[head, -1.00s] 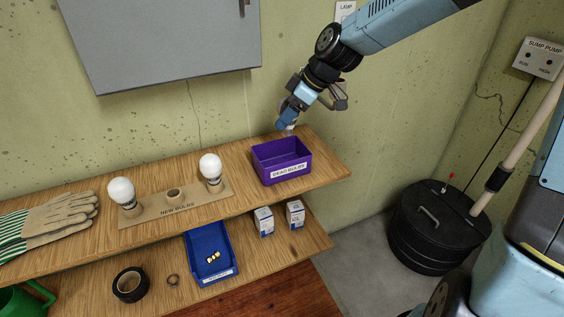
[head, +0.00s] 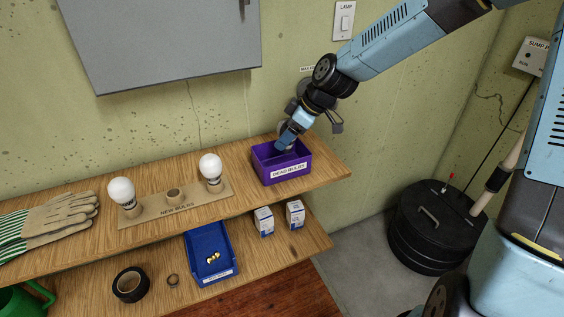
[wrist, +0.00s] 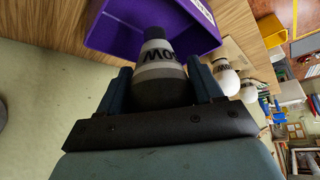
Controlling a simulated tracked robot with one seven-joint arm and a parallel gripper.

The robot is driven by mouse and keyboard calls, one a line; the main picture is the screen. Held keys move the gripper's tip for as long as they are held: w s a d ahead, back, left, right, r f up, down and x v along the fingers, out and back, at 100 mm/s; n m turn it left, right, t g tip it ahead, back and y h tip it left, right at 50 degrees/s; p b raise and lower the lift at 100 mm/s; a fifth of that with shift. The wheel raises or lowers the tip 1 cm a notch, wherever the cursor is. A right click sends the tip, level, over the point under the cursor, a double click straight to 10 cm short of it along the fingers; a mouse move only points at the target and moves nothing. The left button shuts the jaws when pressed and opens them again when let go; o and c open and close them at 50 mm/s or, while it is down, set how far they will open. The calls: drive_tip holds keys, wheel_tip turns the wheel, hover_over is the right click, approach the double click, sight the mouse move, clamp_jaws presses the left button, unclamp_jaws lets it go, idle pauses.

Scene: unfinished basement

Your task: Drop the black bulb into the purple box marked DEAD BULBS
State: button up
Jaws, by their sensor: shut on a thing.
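The purple box (head: 268,170) marked DEAD BULBS stands near the right end of the upper wooden shelf. My gripper (head: 286,147) points down over the box's opening, its tip at about rim height. In the wrist view my gripper (wrist: 160,82) is shut on the black bulb (wrist: 160,92), one finger on each side. The bulb has a dark grey globe, a pale band with partly visible lettering and a dark base end. That end points toward the purple box (wrist: 110,35) and overlaps its inside in the picture. In the head view the bulb is mostly hidden.
A NEW BULBS holder (head: 150,216) with two white bulbs and an empty socket stands left of the box. Gloves (head: 50,220) lie farther left. The lower shelf holds a blue tray (head: 210,270), small cartons (head: 264,221) and black tape (head: 130,285). The wall is close behind.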

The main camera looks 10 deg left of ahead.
drive_tip(key=o, duration=1.1)
drive_tip(key=shift+r, duration=0.1)
drive_tip(key=v, duration=1.3)
drive_tip(key=shift+d+r, duration=0.15)
drive_tip(key=shift+r, duration=0.05)
